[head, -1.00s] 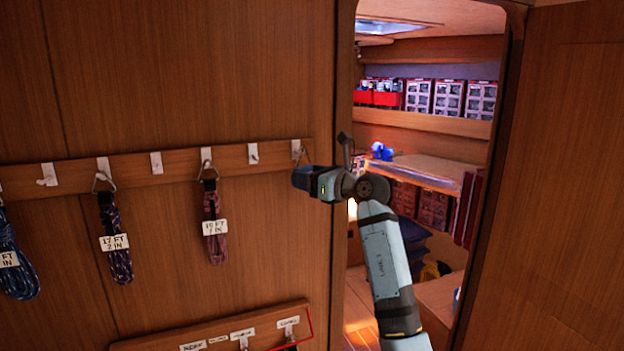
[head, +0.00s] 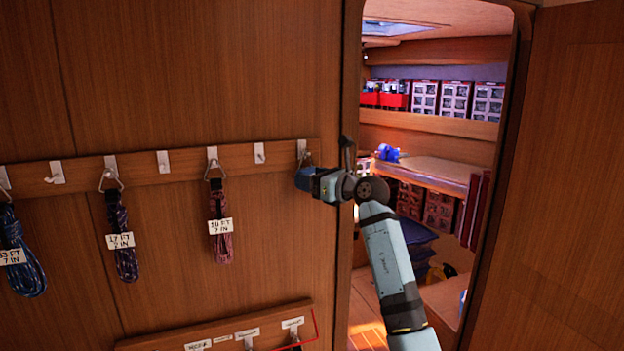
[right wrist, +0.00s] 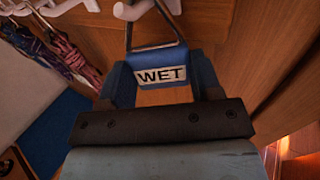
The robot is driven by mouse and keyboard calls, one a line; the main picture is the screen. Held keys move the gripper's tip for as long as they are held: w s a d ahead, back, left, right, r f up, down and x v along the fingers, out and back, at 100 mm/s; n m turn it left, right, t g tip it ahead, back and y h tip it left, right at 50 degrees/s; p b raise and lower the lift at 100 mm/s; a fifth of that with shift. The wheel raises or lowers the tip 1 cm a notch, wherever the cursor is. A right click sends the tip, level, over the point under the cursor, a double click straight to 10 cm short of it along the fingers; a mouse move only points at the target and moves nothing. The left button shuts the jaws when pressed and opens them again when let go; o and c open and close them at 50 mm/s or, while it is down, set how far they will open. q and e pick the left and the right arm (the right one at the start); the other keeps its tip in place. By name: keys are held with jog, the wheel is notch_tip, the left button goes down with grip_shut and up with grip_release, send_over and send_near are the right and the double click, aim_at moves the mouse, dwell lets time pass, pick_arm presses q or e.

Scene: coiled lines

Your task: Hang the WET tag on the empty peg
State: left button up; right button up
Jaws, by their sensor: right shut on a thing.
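The WET tag (right wrist: 160,75) is blue with a white label reading WET, and a wire loop rises from its top. My right gripper (head: 305,179) is shut on it, one finger at each side, at the right end of the peg rail (head: 190,168). The tag's wire loop meets the rightmost peg (head: 302,150), which also shows in the right wrist view (right wrist: 130,10). I cannot tell whether the loop is around that peg or only beside it. Other bare pegs on the rail are the one (head: 259,153) just left and another (head: 163,161). My left gripper is not in view.
Rope coils with length labels hang on other pegs, including a dark one (head: 122,240) and a reddish one (head: 219,215). A lower labelled rail (head: 220,330) runs below. A doorway opens right of the gripper onto a cabin with shelves (head: 430,125).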

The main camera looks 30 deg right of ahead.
jog(key=o, duration=1)
jog(key=b+v, duration=0.4)
jog(key=v, duration=1)
jog(key=shift+w, duration=0.15)
